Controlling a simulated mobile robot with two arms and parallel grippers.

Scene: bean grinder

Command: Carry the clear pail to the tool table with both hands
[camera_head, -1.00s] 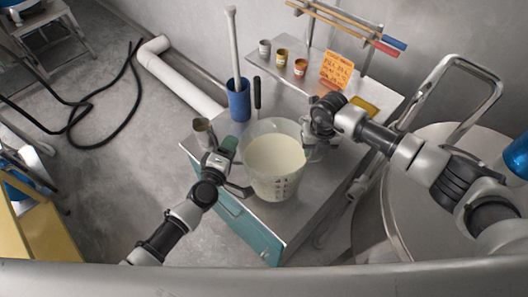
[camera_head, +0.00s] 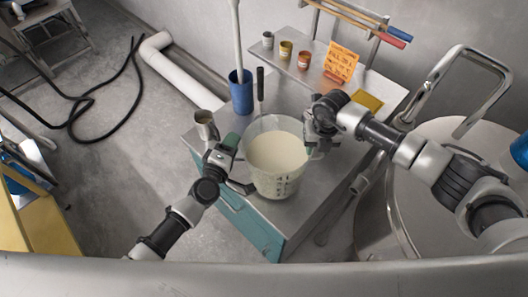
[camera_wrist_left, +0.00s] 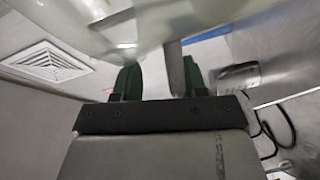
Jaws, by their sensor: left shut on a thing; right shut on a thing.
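The clear pail (camera_head: 277,165), with pale creamy contents and dark markings on its side, is upright between my two grippers. It is over the near part of the metal-topped tool table (camera_head: 325,181); I cannot tell whether its base touches the top. My left gripper (camera_head: 232,150) is shut on the pail's left side. In the left wrist view, the green fingers (camera_wrist_left: 158,80) close around a grey handle piece below the translucent pail (camera_wrist_left: 185,25). My right gripper (camera_head: 312,146) is shut on the pail's right side; its fingertips are partly hidden.
A blue cup (camera_head: 241,97) with a long white tool, a metal cup (camera_head: 206,126) and a dark upright tool (camera_head: 260,84) stand behind the pail. Small pots (camera_head: 286,50) and an orange sign (camera_head: 342,62) line the back shelf. A large round metal vessel (camera_head: 440,210) is at right.

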